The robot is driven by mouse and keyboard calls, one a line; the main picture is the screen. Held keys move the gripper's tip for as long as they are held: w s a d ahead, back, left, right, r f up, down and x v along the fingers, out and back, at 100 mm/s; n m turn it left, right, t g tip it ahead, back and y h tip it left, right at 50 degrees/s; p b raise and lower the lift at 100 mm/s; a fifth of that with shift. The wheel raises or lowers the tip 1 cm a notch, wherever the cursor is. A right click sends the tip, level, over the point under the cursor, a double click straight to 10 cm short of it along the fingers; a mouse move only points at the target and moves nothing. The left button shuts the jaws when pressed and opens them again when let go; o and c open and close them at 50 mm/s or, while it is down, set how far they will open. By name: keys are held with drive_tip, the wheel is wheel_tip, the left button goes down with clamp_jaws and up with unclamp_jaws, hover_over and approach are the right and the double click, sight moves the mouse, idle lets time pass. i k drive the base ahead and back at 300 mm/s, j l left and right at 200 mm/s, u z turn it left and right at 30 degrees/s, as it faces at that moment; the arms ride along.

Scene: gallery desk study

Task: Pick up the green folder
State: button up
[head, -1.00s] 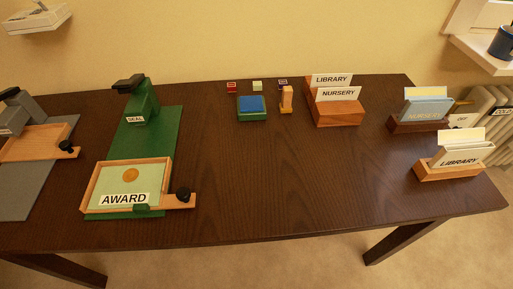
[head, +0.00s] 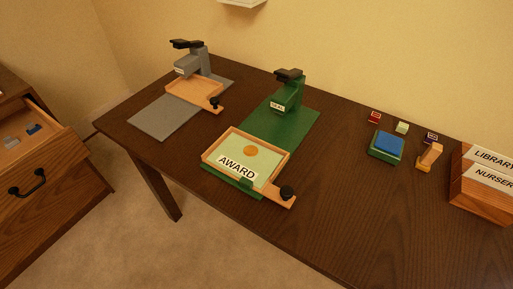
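A pale green folder (head: 234,147) with a round gold seal and an "AWARD" label lies flat in a wooden tray (head: 286,165). The tray sits at the front of a green board (head: 300,130) on the desk, and has a side arm with a black knob (head: 287,193) at its front right. A green press (head: 290,92) labelled "SEAL" stands behind the tray on the same board. My gripper is not in view.
A grey press (head: 190,66) with a tray (head: 182,91) on a grey board stands left. A stamp pad (head: 387,145), wooden stamp (head: 429,156) and small blocks are right, beside a labelled card holder (head: 476,195). An open drawer (head: 45,148) is far left.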

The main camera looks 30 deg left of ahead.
sight(252, 162)
drive_tip(key=u, duration=2.65)
drive_tip(key=z, duration=1.65)
drive_tip(key=j+u, duration=0.2)
drive_tip(key=j, duration=0.15)
drive_tip(key=i+j+u, duration=0.4)
drive_tip(key=j, duration=0.25)
drive_tip(key=k, duration=0.1)
